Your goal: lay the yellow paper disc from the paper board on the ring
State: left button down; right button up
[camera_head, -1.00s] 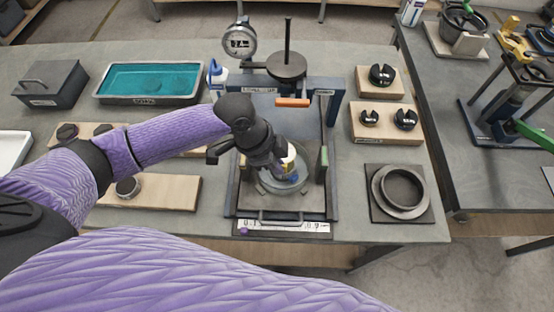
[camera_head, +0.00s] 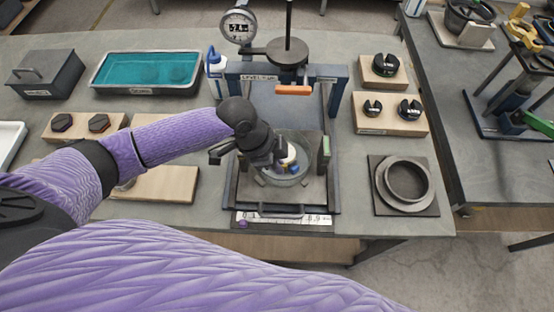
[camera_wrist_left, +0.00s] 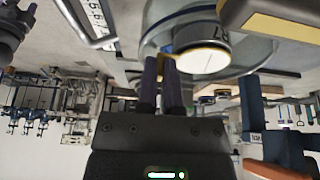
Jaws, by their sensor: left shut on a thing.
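My left gripper (camera_head: 280,160) is over the round clear dish (camera_head: 290,181) on the lever frame's base, its fingers shut on a small blue and yellow thing. In the left wrist view my fingertips (camera_wrist_left: 166,68) pinch it, and most of it is hidden. Close beside them is a white round piece (camera_wrist_left: 203,60) with a thin yellow rim; it also shows in the head view (camera_head: 288,156). I cannot tell whether this is the yellow paper disc or the ring with the disc on it. No paper board can be made out for sure. My right gripper is not in view.
The lever frame (camera_head: 339,88) rises behind the dish, with an orange handle (camera_head: 293,90). A metal ring-shaped part (camera_head: 407,182) sits on a dark plate at right. A teal tray (camera_head: 147,72) is at back left. Wooden boards (camera_head: 170,184) lie left, partly behind my arm.

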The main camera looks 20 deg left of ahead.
pick_arm(q)
jog(key=shift+f, duration=0.15)
dwell(0.6)
jog(key=c, duration=0.7)
grip_release()
